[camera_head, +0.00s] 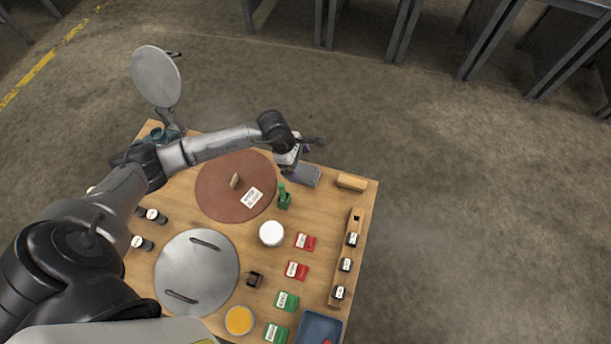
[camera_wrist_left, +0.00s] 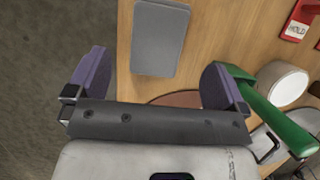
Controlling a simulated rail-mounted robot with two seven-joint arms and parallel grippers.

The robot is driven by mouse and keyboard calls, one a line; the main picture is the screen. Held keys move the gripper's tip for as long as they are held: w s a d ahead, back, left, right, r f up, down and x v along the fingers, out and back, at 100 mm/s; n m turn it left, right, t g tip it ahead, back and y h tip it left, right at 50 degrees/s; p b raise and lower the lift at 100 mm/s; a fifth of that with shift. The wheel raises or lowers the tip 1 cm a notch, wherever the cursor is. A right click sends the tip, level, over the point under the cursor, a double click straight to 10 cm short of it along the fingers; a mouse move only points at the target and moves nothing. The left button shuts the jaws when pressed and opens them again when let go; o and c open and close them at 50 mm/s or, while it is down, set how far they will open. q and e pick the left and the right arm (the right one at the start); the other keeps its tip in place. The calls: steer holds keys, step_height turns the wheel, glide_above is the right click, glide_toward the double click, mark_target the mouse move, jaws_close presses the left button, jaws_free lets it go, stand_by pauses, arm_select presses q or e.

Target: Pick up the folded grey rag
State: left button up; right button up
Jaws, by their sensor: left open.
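The folded grey rag (camera_head: 303,176) lies flat near the far edge of the wooden table. In the left wrist view the rag (camera_wrist_left: 160,38) is a grey rectangle with rounded corners. My left gripper (camera_head: 298,160) is above the table by the rag, at its left in the head view. In the left wrist view the purple fingers of the left gripper (camera_wrist_left: 156,84) are spread wide with nothing between them, and the rag lies ahead of them. My right gripper is in neither view.
A green object (camera_head: 284,199) stands close by and shows beside one finger in the wrist view (camera_wrist_left: 270,112). A brown disc (camera_head: 215,190) carries a white card. A wooden block (camera_head: 351,181) lies right of the rag. A white round container (camera_head: 271,234) stands nearer.

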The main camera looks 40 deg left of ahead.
mark_target(305, 172)
arm_select(q)
steer(key=shift+b+x, duration=1.95)
steer(key=shift+x, duration=0.65)
steer(key=shift+w+d+f, duration=0.1)
steer(key=shift+w+f, duration=0.05)
steer(key=shift+f, duration=0.3)
steer(key=shift+r, duration=0.1)
